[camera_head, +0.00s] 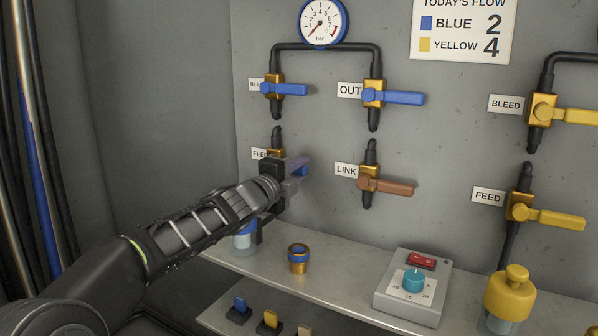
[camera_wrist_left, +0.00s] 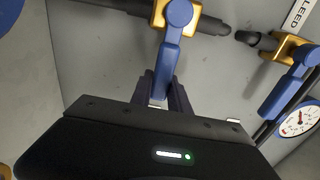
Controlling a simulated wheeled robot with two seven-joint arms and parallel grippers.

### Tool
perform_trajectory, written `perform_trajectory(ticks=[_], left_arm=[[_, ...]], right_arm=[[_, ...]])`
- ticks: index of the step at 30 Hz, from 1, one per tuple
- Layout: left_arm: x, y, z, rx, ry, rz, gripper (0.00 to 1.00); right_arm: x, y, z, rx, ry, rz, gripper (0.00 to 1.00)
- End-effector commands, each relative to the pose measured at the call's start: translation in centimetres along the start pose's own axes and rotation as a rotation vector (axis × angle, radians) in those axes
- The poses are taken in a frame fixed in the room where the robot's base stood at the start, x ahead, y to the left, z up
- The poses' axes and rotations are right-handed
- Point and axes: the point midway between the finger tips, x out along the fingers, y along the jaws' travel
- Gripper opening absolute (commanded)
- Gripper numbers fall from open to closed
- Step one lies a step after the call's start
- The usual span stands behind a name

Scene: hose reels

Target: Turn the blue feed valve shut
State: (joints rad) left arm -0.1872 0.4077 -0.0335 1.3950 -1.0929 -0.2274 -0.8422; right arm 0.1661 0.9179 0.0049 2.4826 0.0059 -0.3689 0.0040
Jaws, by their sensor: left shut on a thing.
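The blue feed valve has a gold body (camera_head: 276,143) on a vertical black pipe at the left of the panel, beside a partly hidden FEED label (camera_head: 260,154). My left gripper (camera_head: 296,170) is at this valve and shut on its blue handle, which it mostly hides in the head view. In the left wrist view the blue handle (camera_wrist_left: 171,55) runs from the gold body (camera_wrist_left: 189,22) down between the fingers (camera_wrist_left: 164,92). There the handle lies roughly across the pipe. My right gripper is not in view.
Above are the blue bleed handle (camera_head: 290,89) and blue OUT handle (camera_head: 404,98), both pointing right. The brown LINK handle (camera_head: 392,187) is right of my gripper. A shelf (camera_head: 340,284) below holds a gold-and-blue fitting (camera_head: 298,259) and a control box (camera_head: 412,287).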

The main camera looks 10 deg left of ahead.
Motion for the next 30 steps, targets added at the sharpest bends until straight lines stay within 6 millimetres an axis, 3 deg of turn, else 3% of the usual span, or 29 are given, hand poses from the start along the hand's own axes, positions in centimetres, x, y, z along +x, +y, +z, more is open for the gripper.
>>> perform_trajectory(ticks=[6,7,15,24,30], left_arm=[[0.0,0.3,-0.1,0.005,0.001,0.005,0.00],[0.0,0.3,-0.1,0.005,0.001,0.005,0.23],[0.0,0.2,0.0,0.002,0.000,0.003,0.44],[-0.2,0.1,0.0,0.001,0.000,0.001,0.44],[-2.2,0.2,0.0,0.001,-0.001,0.001,0.44]], right_arm=[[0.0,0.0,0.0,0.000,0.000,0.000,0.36],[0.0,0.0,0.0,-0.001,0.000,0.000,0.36],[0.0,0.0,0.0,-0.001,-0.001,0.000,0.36],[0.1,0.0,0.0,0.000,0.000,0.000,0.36],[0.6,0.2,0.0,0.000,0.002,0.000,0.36]])
